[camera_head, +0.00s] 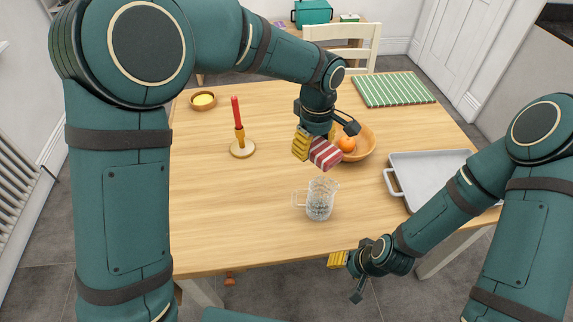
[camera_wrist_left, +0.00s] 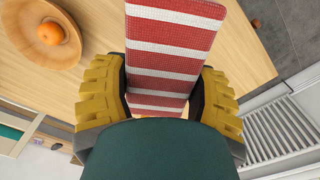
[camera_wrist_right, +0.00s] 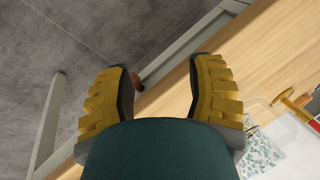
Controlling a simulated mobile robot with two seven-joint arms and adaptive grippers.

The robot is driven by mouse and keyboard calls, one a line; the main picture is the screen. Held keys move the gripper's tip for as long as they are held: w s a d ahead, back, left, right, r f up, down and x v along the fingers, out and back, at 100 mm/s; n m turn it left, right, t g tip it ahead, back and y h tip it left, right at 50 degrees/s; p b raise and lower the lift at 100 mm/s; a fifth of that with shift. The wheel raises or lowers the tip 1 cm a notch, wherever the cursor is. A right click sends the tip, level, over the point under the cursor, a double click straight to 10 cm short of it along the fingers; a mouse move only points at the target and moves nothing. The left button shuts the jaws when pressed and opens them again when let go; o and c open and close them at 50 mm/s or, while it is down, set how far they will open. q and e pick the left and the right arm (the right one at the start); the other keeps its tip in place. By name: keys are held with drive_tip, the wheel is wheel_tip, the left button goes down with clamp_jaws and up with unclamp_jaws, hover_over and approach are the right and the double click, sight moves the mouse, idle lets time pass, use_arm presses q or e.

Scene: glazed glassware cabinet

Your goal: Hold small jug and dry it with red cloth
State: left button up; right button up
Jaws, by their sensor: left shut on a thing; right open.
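The small jug (camera_head: 320,201) is clear glass with a speckled look and stands upright near the front edge of the table, its handle to the left. My left gripper (camera_head: 318,148) is shut on the red cloth (camera_head: 326,154), which has white stripes, and holds it above and behind the jug, apart from it. In the left wrist view the cloth (camera_wrist_left: 172,50) sticks out between the two yellow fingers. My right gripper (camera_head: 347,277) is open and empty, in front of the table's front edge, below and right of the jug. Its fingers stand wide apart in the right wrist view (camera_wrist_right: 158,90).
A wooden bowl (camera_head: 367,143) with an orange (camera_head: 346,143) is behind the cloth. A white tray (camera_head: 425,165) lies at the right, a green striped mat (camera_head: 392,89) at the back. The table's front left is clear.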

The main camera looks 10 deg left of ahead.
sight(321, 201)
drive_tip(key=o, duration=0.6)
drive_tip(key=w+m+g+y, duration=0.1)
drive_tip(key=w+m, duration=0.1)
drive_tip(key=m, duration=0.2)
drive_tip(key=w+d+m+g+y, duration=0.1)
drive_tip(key=w+m+y, duration=0.1)
drive_tip(key=w+m, duration=0.1)
drive_tip(key=w+r+m+g+y, duration=0.1)
drive_tip(key=w+m+y, duration=0.1)
drive_tip(key=m, duration=0.3)
drive_tip(key=shift+w+d+m, duration=0.2)
drive_tip(key=shift+d+m, duration=0.05)
drive_tip(key=shift+m, duration=0.15)
drive_tip(key=w+r+m+t+y, duration=0.35)
drive_tip(key=w+r+m, duration=0.2)
drive_tip(key=w, duration=0.25)
drive_tip(key=shift+n+y, duration=0.25)
drive_tip(key=shift+y, duration=0.2)
drive_tip(key=x, duration=1.1)
drive_tip(key=shift+w+r, duration=0.1)
drive_tip(key=shift+w, duration=0.25)
